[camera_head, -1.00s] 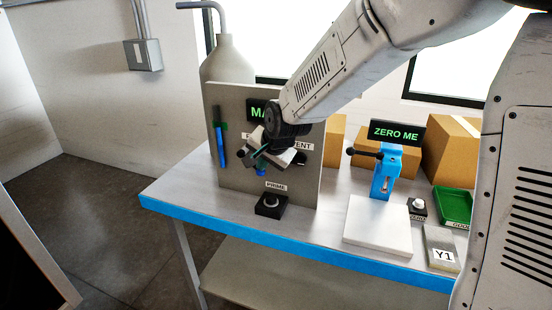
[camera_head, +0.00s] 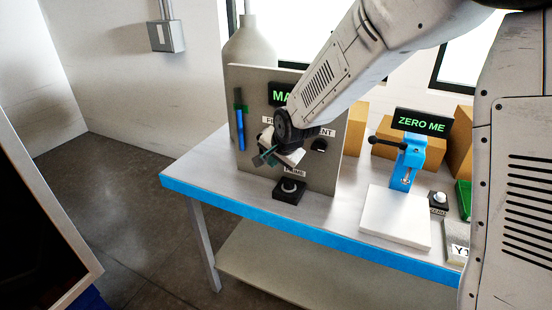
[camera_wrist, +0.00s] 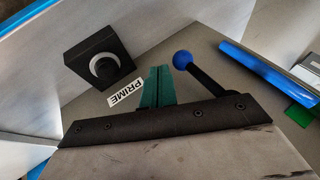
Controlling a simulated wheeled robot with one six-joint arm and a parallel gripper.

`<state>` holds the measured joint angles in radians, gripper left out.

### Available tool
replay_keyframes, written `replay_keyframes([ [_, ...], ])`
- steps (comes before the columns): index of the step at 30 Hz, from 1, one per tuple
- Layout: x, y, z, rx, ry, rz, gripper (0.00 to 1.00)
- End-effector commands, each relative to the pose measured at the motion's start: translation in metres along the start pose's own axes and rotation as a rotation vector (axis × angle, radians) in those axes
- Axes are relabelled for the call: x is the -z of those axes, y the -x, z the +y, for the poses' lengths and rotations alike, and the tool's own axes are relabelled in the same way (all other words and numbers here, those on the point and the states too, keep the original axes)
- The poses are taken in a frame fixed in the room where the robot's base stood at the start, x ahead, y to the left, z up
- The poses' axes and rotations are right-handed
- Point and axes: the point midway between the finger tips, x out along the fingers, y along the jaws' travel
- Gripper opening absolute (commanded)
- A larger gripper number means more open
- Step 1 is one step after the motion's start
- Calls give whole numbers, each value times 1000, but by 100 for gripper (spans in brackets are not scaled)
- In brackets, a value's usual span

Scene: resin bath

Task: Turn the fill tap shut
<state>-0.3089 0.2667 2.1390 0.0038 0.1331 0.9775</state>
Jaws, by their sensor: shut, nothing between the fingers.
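The fill tap shows in the wrist view as a black lever with a blue ball end (camera_wrist: 182,60) on the grey panel (camera_wrist: 220,66). My gripper (camera_wrist: 157,70) is shut and empty, its two teal fingers together just left of the ball. I cannot tell whether they touch it. In the head view my gripper (camera_head: 262,158) is in front of the lower left of the upright panel (camera_head: 245,180) and hides the tap. The FILL label is partly covered by my wrist.
The PRIME button (camera_head: 289,187) stands on the table below my gripper. The black vent knob (camera_head: 319,145) is on the panel to the right. A blue level column (camera_head: 240,125) is at its left edge. A blue clamp (camera_head: 405,165) and white plate (camera_head: 396,216) stand further right.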

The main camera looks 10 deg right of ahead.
Motion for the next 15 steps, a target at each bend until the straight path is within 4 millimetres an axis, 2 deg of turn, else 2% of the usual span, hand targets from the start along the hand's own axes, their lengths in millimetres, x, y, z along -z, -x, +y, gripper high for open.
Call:
replay_keyframes([
  [15, -2, -6, -3, 0, 0, 0, 0],
])
